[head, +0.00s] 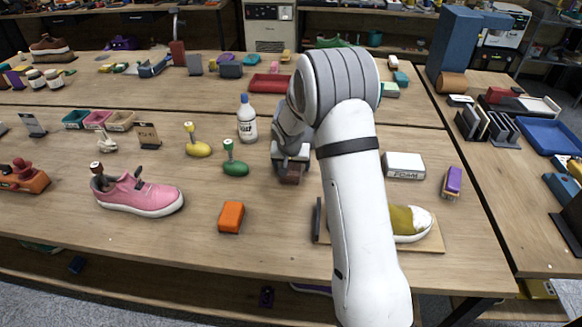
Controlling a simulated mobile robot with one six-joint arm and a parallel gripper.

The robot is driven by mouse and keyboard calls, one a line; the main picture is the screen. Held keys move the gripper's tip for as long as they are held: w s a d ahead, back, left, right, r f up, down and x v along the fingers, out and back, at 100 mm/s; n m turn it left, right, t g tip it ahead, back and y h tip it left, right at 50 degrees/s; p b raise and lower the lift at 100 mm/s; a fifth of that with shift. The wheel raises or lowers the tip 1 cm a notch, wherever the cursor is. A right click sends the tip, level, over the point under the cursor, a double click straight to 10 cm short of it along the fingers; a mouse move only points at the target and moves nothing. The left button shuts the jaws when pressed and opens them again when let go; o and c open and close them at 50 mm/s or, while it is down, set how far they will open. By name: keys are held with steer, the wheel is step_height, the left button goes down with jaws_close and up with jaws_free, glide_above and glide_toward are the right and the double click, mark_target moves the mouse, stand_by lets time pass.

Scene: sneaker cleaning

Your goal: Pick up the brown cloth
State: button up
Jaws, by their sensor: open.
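My gripper (291,165) is open and points down over the middle of the table, right of the green-based brush. A small dark reddish-brown piece (290,178) shows at its fingertips, mostly covered by the gripper. It may be the brown cloth, but I cannot tell, nor whether it lies between the jaws or under them. No other clearly folded or spread brown cloth stands out on the table.
A white soap bottle (247,119) stands behind-left of my gripper. A green-based brush (235,166) and an orange block (231,217) are to the left. A pink sneaker (140,195) lies further left. A white foam box (404,165) and an olive-and-white sneaker (410,222) are to the right.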

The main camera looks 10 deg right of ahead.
steer(key=c, duration=1.1)
step_height(320, 180, up, 10)
steer(key=shift+f+b, duration=0.1)
steer(key=shift+b, duration=0.4)
